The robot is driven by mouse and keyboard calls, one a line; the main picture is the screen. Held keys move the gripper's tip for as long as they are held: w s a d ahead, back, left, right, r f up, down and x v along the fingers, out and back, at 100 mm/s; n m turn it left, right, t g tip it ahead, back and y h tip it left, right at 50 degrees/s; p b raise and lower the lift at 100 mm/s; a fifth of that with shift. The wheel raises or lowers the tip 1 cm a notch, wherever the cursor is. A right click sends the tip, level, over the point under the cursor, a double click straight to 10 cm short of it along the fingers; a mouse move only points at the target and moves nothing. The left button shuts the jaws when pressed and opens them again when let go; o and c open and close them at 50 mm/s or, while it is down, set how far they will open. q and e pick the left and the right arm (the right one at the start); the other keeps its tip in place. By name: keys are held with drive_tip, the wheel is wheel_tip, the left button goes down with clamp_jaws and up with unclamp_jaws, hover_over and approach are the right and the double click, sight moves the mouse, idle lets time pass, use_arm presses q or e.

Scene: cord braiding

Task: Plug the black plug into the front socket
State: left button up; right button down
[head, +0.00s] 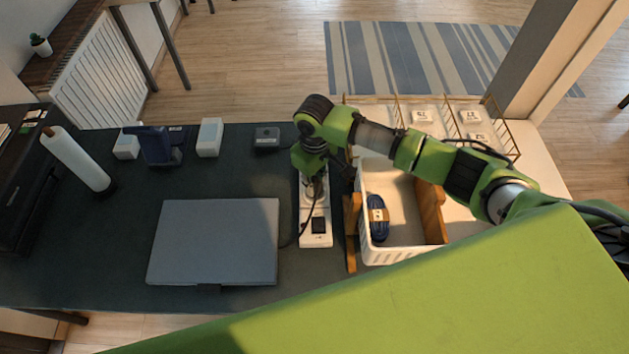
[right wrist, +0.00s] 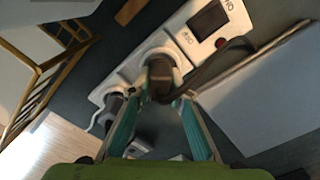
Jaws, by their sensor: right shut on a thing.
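The black plug (right wrist: 160,76) is between the teal-padded fingers of my right gripper (right wrist: 161,96) in the right wrist view. The gripper is shut on it. The plug is at the round socket of the white power strip (right wrist: 205,22) closest to the strip's dark switch. I cannot tell how far in it sits. A dark cord (right wrist: 215,65) runs from the plug to the right. In the head view the power strip (head: 316,239) lies on the dark desk, and my right gripper (head: 314,183) points down over it, partly hiding the sockets. My left gripper is not in view.
Another dark plug (right wrist: 113,103) sits in a farther socket. A closed grey laptop (head: 213,242) lies left of the strip. A wooden piece (head: 351,233) and a white basket (head: 392,252) with a blue cord bundle (head: 378,218) stand close on the right.

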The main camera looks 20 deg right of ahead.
drive_tip(key=shift+f, duration=0.7)
drive_tip(key=c, duration=1.8)
unclamp_jaws()
wheel_tip(320, 180, up, 12)
drive_tip(key=shift+r, duration=0.1)
